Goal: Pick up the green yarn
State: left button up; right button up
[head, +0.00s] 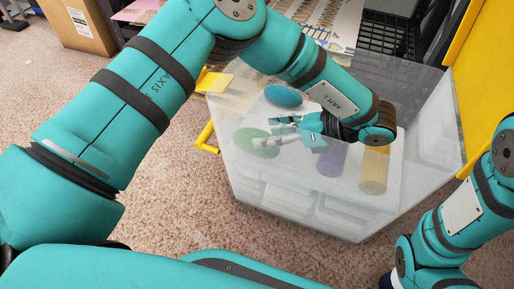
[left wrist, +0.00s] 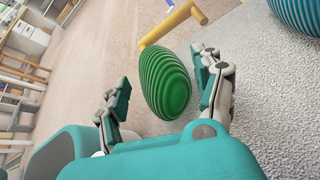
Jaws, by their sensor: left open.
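The green yarn (head: 254,140), a ribbed rounded ball, sits on the left part of the pale translucent container top. In the left wrist view, the green yarn (left wrist: 165,83) appears between the two spread fingers (left wrist: 164,84) of my left gripper. Gaps show, so I see no firm contact. My right arm enters at the lower right of the head view, but its gripper is out of view.
A blue yarn (head: 283,95) lies behind the green one. A purple roll (head: 331,160) and a tan roll (head: 374,171) stand to the right. A cardboard box (head: 77,25) stands on the carpet behind.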

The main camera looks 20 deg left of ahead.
pick_arm(q)
jog(key=shift+b+x, duration=0.5)
jog(key=shift+x, duration=0.65)
jog(key=c, duration=0.9)
